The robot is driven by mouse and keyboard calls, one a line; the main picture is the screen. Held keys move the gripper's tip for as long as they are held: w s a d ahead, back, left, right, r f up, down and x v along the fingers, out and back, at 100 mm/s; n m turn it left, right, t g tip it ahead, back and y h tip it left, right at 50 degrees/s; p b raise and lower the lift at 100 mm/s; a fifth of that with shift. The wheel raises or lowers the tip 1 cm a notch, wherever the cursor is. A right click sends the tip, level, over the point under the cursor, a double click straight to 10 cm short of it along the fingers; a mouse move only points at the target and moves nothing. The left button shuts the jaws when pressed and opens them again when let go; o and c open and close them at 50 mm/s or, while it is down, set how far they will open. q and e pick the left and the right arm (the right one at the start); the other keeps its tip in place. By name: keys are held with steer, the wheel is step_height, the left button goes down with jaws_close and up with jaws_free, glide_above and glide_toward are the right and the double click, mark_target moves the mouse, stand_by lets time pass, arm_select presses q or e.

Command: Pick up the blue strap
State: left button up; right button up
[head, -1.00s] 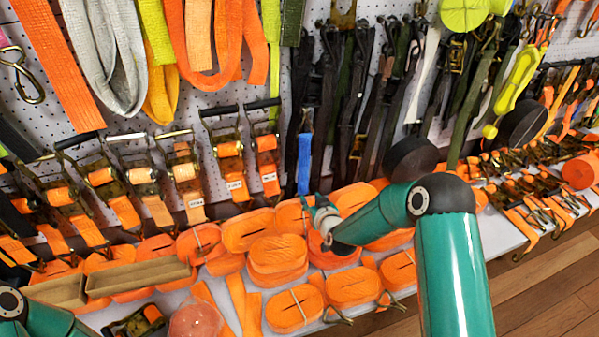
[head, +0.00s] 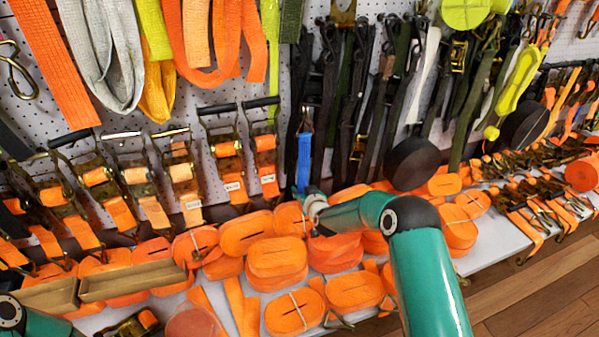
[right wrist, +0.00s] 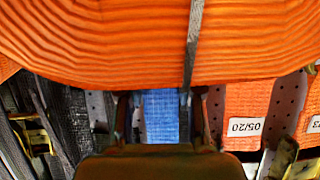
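The blue strap (head: 304,160) hangs upright on the pegboard among dark straps in the head view. My right gripper (head: 306,193) is at the strap's lower end, above the orange rolls. In the right wrist view the blue strap (right wrist: 162,117) shows between the two dark fingers of my right gripper (right wrist: 160,115). The fingers stand apart with pale gaps beside the strap, so the gripper looks open. Whether a finger touches the strap I cannot tell. My left gripper is out of view; only part of my left arm shows at the lower left.
Orange strap rolls (head: 277,258) crowd the shelf below my right gripper. One roll (right wrist: 100,40) fills the top of the right wrist view. Orange ratchet straps (head: 228,170) hang to the left, dark straps (head: 350,110) to the right. A black roll (head: 412,164) sits right of them.

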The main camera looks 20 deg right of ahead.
jaws_close()
steer(key=shift+r, duration=0.1)
steer(key=shift+r, duration=0.1)
